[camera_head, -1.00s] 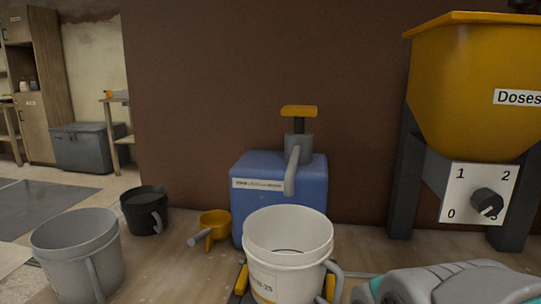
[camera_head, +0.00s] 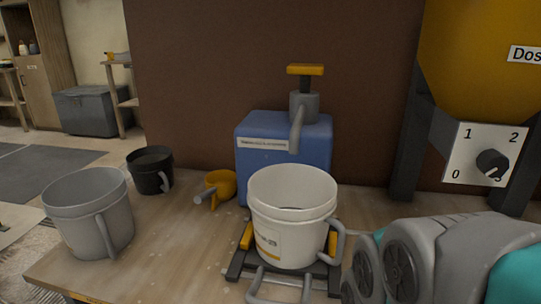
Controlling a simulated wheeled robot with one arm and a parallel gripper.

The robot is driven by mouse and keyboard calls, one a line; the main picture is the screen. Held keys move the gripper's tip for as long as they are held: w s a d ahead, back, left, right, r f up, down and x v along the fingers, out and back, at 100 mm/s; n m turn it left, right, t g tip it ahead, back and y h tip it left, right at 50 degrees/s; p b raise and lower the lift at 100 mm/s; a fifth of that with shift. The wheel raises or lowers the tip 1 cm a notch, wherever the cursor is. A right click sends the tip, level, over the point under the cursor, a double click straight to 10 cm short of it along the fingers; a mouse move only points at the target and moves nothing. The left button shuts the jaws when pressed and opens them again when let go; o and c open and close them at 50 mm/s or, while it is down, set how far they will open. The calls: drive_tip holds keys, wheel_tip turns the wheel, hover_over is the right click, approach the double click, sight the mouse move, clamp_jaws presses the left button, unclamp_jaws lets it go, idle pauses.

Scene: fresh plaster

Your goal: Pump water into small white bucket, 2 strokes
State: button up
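The white bucket (camera_head: 292,222) stands upright at the front of the bench, with its handle on the right side. The blue water pump (camera_head: 283,165) stands just behind it. The pump's grey spout (camera_head: 297,130) points down towards the back of the bucket's opening. The pump's orange handle (camera_head: 305,70) is up on its dark shaft. The inside of the bucket is only partly visible, so I cannot tell its contents. My arm fills the lower right, right of the bucket; my gripper's fingers are not visible.
A dark stand (camera_head: 237,268) with yellow blocks holds the bucket. A grey bucket (camera_head: 88,215), a black bucket (camera_head: 150,172) and a yellow scoop (camera_head: 220,186) are at left. The yellow hopper (camera_head: 478,75) with a dial (camera_head: 491,163) stands at right.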

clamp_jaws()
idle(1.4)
